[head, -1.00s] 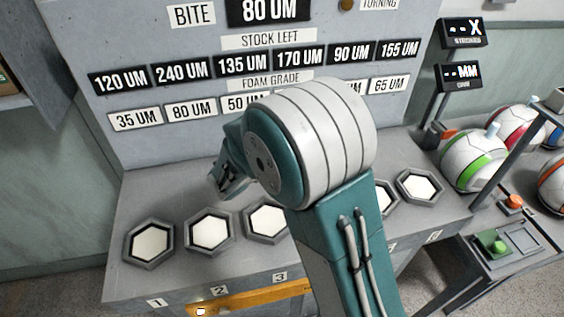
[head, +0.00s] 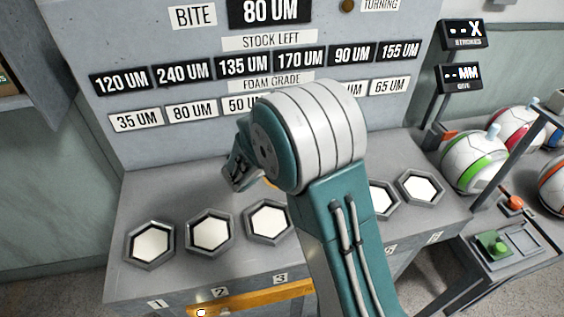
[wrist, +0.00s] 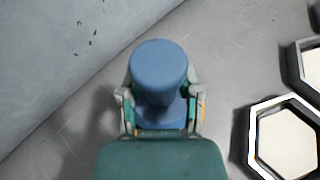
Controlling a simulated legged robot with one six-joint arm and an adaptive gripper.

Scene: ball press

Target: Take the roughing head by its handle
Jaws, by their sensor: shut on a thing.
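A blue round-topped handle (wrist: 158,72) stands between the fingers of my gripper (wrist: 160,112) in the wrist view. I take it for the handle of the roughing head. The fingers are closed on it from both sides. The head below the handle is mostly hidden by the handle and my gripper; a little orange shows beside the right finger. In the head view my arm covers the handle, and only part of the wrist end shows above the bench top.
Hexagonal white-faced pads (head: 209,232) stand in a row along the bench front (head: 140,198). One pad (wrist: 285,140) is close right of my gripper. The panel (head: 180,130) with number signs rises behind. Striped balls (head: 473,161) sit on a rack at the right.

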